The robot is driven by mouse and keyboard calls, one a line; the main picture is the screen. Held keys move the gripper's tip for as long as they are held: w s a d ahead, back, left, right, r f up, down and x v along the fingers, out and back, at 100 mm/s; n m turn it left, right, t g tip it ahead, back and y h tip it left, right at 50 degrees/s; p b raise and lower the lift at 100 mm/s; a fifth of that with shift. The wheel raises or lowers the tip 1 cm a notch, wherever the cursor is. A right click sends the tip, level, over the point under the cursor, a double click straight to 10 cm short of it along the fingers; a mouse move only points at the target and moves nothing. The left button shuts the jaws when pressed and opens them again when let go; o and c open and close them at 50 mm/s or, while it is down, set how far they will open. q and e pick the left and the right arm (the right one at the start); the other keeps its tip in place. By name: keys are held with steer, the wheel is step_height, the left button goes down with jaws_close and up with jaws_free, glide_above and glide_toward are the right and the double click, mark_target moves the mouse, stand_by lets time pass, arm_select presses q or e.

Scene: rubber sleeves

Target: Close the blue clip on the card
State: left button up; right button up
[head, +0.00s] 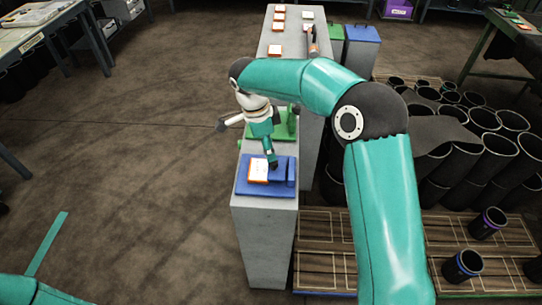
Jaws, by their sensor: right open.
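The blue clip (283,185) sits on the near end of a narrow grey plinth. Its flat blue base carries a white card with an orange edge (258,170), and a raised blue part stands at the card's right. The card's white face is largely uncovered. My right gripper (247,143) is open just above and behind the card. One dark fingertip points down by the card's far right corner, and the other finger spreads out to the left. Whether the fingertip touches the clip I cannot tell. My left gripper is out of view.
A green clip (288,124) stands just behind on the plinth, partly hidden by my right arm. More cards (275,50) and a hammer-like tool (313,42) lie farther back. Black rubber sleeves (495,155) crowd the right. The floor left of the plinth is clear.

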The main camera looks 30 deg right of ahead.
steer(key=r, duration=0.3)
steer(key=a+r, duration=0.1)
steer(key=r, duration=0.1)
steer(key=shift+w+r, duration=0.2)
steer(key=shift+w, duration=0.05)
